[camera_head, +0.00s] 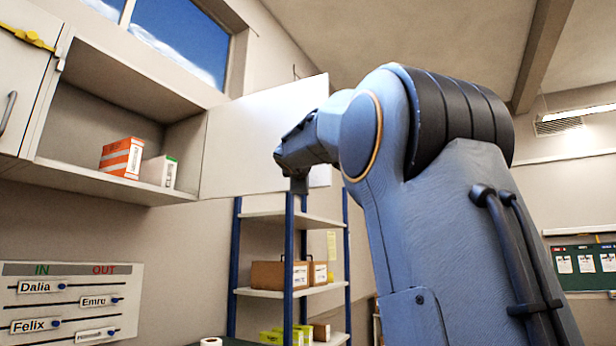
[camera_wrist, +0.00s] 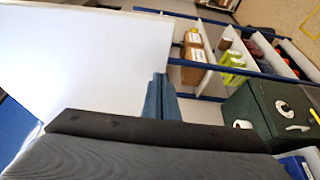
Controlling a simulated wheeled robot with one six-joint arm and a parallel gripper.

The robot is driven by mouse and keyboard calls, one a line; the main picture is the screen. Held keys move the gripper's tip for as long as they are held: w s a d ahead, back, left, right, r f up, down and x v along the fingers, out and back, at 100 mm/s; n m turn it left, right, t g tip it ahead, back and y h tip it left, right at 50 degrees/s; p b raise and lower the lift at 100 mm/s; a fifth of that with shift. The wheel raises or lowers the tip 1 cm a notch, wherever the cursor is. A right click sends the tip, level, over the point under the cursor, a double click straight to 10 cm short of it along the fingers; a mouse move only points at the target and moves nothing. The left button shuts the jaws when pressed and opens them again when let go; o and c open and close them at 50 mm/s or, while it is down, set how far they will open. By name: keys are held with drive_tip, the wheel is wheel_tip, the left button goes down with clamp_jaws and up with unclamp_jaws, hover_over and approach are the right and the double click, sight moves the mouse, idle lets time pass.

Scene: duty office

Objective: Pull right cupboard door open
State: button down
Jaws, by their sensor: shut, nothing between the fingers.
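The right cupboard door (camera_head: 262,140) is a plain white panel standing swung wide open at the right side of the wall cupboard (camera_head: 120,93). In the wrist view the white door (camera_wrist: 90,60) fills the upper left. My gripper (camera_head: 299,186) is in front of the door's right part in the head view. In the wrist view its blue fingers (camera_wrist: 160,95) are together and empty, close to the door's edge; I cannot tell whether they touch it. The left cupboard door (camera_head: 22,85) is closed, with a grey handle. No handle shows on the right door.
An orange-and-white box (camera_head: 121,158) and a white-green box (camera_head: 159,171) stand inside the cupboard. A blue-post shelf rack (camera_head: 290,217) with cartons stands below and behind the door. In the wrist view a dark green case (camera_wrist: 262,112) lies at the right.

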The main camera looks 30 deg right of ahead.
drive_tip(key=shift+d, duration=0.2)
idle(0.3)
drive_tip(key=s+b, duration=0.3)
drive_tip(key=s, duration=0.9)
drive_tip(key=w+a+f+m+g+y, duration=0.1)
drive_tip(key=w+a+f+y, duration=0.15)
drive_tip(key=f, duration=0.75)
drive_tip(key=w+a+f+m+g+y, duration=0.1)
drive_tip(key=w+a+f+g, duration=0.15)
drive_tip(key=f, duration=0.85)
drive_tip(key=w+a+f+m+g+y, duration=0.1)
drive_tip(key=a+f+y, duration=0.15)
drive_tip(key=f, duration=0.75)
drive_tip(key=s+a+f+m+g+y, duration=0.1)
drive_tip(key=s+a+f+g, duration=0.2)
drive_tip(key=f, duration=0.8)
drive_tip(key=s+a+f+m, duration=0.2)
drive_tip(key=a+f, duration=0.3)
drive_tip(key=f, duration=0.5)
drive_tip(key=s+a+f+m+g+y, duration=0.1)
drive_tip(key=s+a+f, duration=0.4)
drive_tip(key=s+f, duration=0.6)
drive_tip(key=s+a+f+m+g+y, duration=0.2)
drive_tip(key=s+a+f+m+g, duration=0.2)
drive_tip(key=s+f, duration=0.8)
drive_tip(key=shift+s+a+f+g, duration=0.3)
drive_tip(key=shift+a+g, duration=0.45)
drive_tip(key=shift+a, duration=0.3)
